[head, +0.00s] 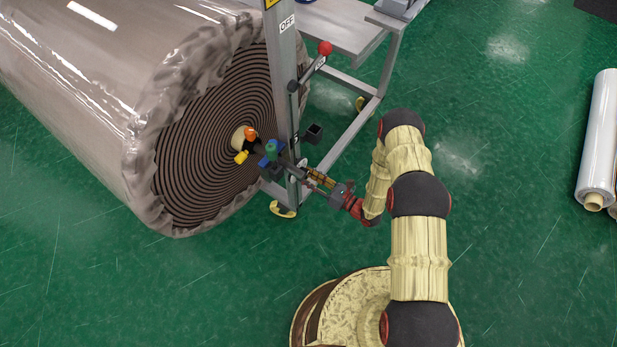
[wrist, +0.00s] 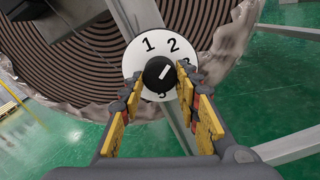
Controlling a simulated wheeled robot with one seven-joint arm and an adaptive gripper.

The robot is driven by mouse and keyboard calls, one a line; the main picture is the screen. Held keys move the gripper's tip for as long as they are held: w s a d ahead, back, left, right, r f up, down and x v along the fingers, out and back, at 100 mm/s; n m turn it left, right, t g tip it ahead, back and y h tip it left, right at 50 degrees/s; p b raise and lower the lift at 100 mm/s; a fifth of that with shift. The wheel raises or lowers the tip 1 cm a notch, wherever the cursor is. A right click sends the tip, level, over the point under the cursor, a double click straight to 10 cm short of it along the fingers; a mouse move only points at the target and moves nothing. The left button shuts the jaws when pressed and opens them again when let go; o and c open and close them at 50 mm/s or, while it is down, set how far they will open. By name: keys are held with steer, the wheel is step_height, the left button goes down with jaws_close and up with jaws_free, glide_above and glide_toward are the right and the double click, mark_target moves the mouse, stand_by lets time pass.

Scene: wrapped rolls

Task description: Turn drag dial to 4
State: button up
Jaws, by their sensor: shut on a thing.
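The drag dial is a round white plate (wrist: 133,62) with a black knob (wrist: 158,73) at its centre, seen in the wrist view. The numbers 1 and 2 show at the top; a number at the right and one at the bottom are partly hidden by the fingers and knob. The knob's white line slants from lower left to upper right, its upper end toward the right of the 2. My gripper (wrist: 160,88) has yellow-and-black fingers on either side of the knob and is shut on it. In the head view my gripper (head: 309,174) reaches the post from the right.
The dial sits on a grey metal post (head: 285,75) with a red-knobbed lever (head: 324,48). A large wrapped roll (head: 110,95) stands behind it, left. Coloured knobs, orange (head: 250,133) and yellow (head: 241,157), are near its core. A white roll (head: 599,135) lies far right; green floor between is clear.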

steer(key=m, duration=1.2)
steer(key=m+b, duration=0.1)
steer(key=m, duration=0.5)
steer(key=shift+r+m, duration=0.25)
steer(key=shift+m, duration=0.15)
stand_by(0.3)
steer(key=o, duration=1.2)
steer(key=shift+c, duration=0.2)
steer(key=v, duration=1.2)
